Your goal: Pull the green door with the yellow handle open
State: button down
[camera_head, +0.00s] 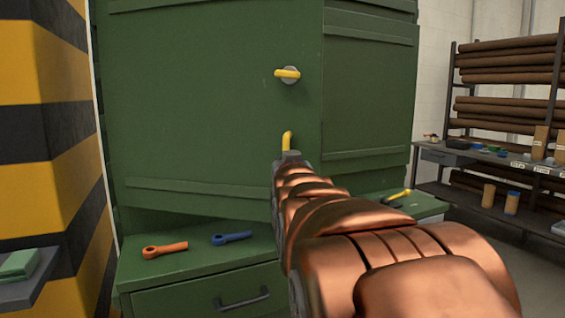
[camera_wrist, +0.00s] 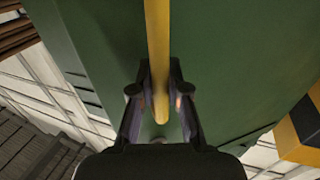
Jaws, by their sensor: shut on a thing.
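The green door (camera_head: 200,120) fills the middle of the head view, above a green drawer unit. A yellow handle (camera_head: 287,140) stands on its right part; only its bent top shows above my gripper. My gripper (camera_head: 288,158) is in front of the door, its fingers mostly hidden by my copper-coloured arm. In the wrist view, the yellow handle (camera_wrist: 157,50) runs as a bar between the fingers of my gripper (camera_wrist: 160,98), which are shut on it. A yellow lever on a round grey plate (camera_head: 288,74) sits higher on the door.
A green drawer unit (camera_head: 200,285) below carries an orange tool (camera_head: 165,249) and a blue tool (camera_head: 232,238). A yellow-handled tool (camera_head: 398,196) lies at its right. A yellow-black striped pillar (camera_head: 55,120) stands close on the left. A rack of brown rolls (camera_head: 505,77) stands at right.

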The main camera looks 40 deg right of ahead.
jog(key=shift+s+a+r, duration=0.1)
jog(key=shift+s+a, duration=0.25)
jog(key=shift+a, duration=0.25)
jog(key=c, duration=1.1)
grip_release()
jog(key=shift+c, duration=0.2)
send_near(282, 116)
jog(key=shift+x, duration=2.3)
